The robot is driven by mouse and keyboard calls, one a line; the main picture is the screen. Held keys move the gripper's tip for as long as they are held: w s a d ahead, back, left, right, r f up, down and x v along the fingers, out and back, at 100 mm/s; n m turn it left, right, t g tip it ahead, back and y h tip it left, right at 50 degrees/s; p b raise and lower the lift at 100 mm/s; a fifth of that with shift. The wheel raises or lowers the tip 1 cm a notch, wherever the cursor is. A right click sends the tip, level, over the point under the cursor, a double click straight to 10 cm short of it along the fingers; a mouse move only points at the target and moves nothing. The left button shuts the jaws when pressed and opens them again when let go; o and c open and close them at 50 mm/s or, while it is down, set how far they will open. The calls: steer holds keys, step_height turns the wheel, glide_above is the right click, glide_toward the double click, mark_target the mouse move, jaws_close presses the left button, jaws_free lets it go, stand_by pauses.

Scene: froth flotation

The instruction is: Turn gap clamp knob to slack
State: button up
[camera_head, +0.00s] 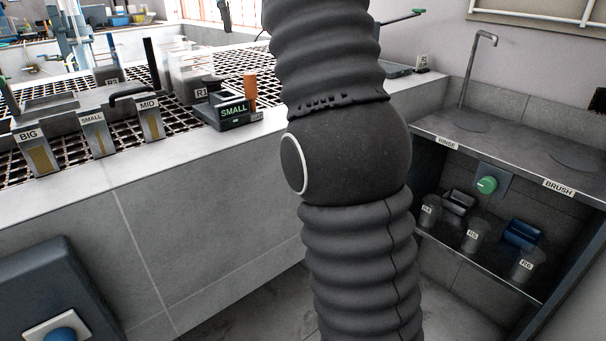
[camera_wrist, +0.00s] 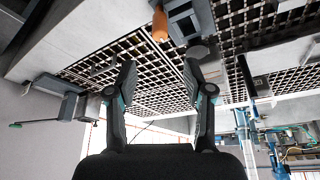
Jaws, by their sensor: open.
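No knob in view is marked as the gap clamp knob, so I cannot tell which it is. A green round knob (camera_head: 487,184) sits on a plate on the niche's back wall. A blue round knob (camera_head: 61,335) shows on a white plate at the lower left, cut by the frame edge. My gripper (camera_wrist: 160,72) is open and empty in the wrist view, its two fingers spread over the dark grating. The grating is far beyond the fingertips and nothing is between them. In the head view my arm fills the centre and hides what is behind it; my gripper does not show there.
The grey counter carries a dark grating (camera_head: 258,62), metal scoops marked BIG, SMALL and MID, and a dark box (camera_head: 228,112) labelled SMALL. An upright orange cylinder (camera_head: 250,90) stands beside it. At the right, a sink top (camera_head: 470,128) has a tap; labelled cups stand below.

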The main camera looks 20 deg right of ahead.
steer(key=shift+s+r, duration=0.4)
steer(key=shift+s, duration=0.05)
steer(key=s+f, duration=0.7)
steer(key=f, duration=0.4)
steer(key=s+f+n+b, duration=0.1)
steer(key=s+f, duration=0.6)
steer(key=f, duration=0.4)
steer(key=s+f+t, duration=0.1)
steer(key=s+f, duration=0.6)
steer(key=f, duration=0.4)
steer(key=shift+s+d+n+y+b, duration=0.25)
steer(key=shift+d+n+y+b, duration=0.05)
steer(key=shift+d+n+y, duration=0.1)
steer(key=s+f, duration=0.3)
steer(key=f, duration=0.3)
steer(key=shift+s, duration=0.2)
